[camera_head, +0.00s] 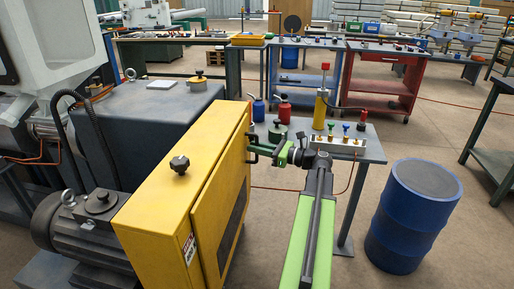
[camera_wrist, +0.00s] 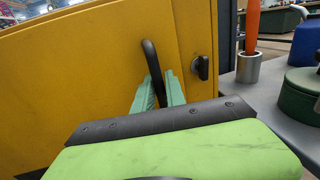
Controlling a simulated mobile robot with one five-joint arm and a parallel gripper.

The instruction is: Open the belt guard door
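The yellow belt guard (camera_head: 160,190) stands at the left of centre in the head view. In the wrist view the door (camera_wrist: 80,90) fills the left side and bears a curved black handle (camera_wrist: 149,52). A small black latch knob (camera_wrist: 202,68) sits on the yellow strip just right of the door edge. My gripper (camera_wrist: 159,88) has its pale green fingers close on either side of the handle's lower part. It also shows beside the door in the head view (camera_head: 258,147).
A grey table (camera_head: 373,153) behind my arm carries a valve block (camera_head: 338,146), a yellow cylinder (camera_head: 321,108) and red and green containers. A blue drum (camera_head: 412,215) stands on the right. A motor (camera_head: 95,225) is left of the guard. Floor shows between table and drum.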

